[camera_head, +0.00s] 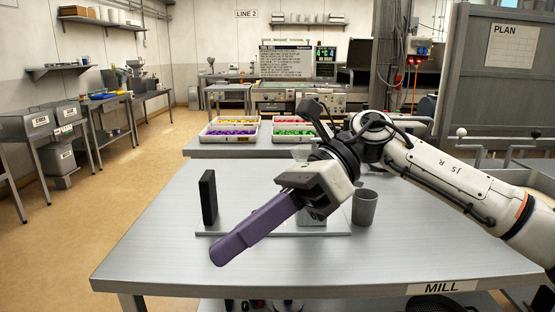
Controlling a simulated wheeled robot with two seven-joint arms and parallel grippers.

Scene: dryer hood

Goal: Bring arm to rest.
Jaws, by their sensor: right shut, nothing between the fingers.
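My right arm (440,175) reaches in from the right over the near steel table (400,262). My right gripper (220,250) points down and to the left, its long purple fingers shut together with nothing between them. The fingertips show in front of the left part of a flat grey base plate (333,234); how high they are above the table I cannot tell. The gripper and wrist hide part of what stands on the plate. My left gripper is not in view.
A dark upright panel (208,198) stands at the plate's left end. A grey cup (365,208) stands right of the gripper. Trays of yellow and purple pieces (230,133) and of red and green pieces (294,133) sit on the table behind. The near table's left part is clear.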

